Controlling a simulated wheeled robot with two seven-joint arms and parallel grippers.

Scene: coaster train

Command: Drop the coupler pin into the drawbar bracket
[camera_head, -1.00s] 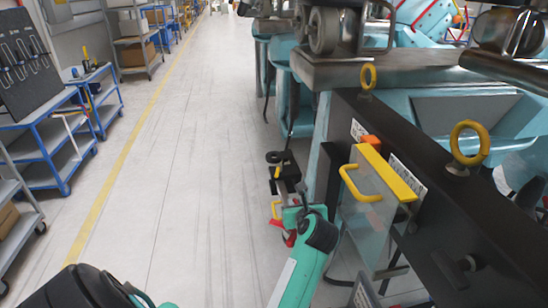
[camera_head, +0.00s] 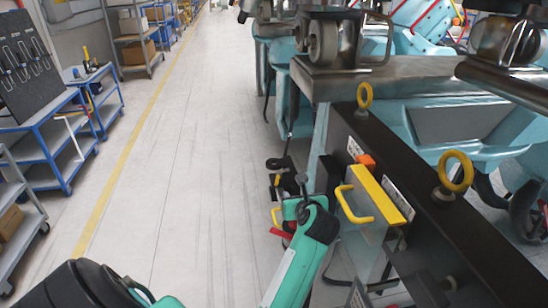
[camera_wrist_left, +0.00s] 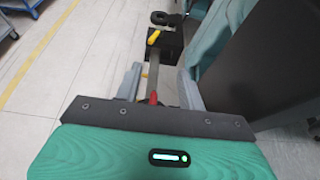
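My left gripper (camera_head: 301,190) is beside the train's front end, pointing away from me over the floor. A red piece (camera_wrist_left: 153,98) shows between the fingers. My right gripper is out of view.
The black beam (camera_head: 410,195) on the right carries yellow lifting rings (camera_head: 455,171) and a yellow-edged clear panel (camera_head: 384,193) close to my left gripper. Blue carts (camera_head: 45,140) stand at the left. The floor aisle (camera_head: 190,170) between is clear.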

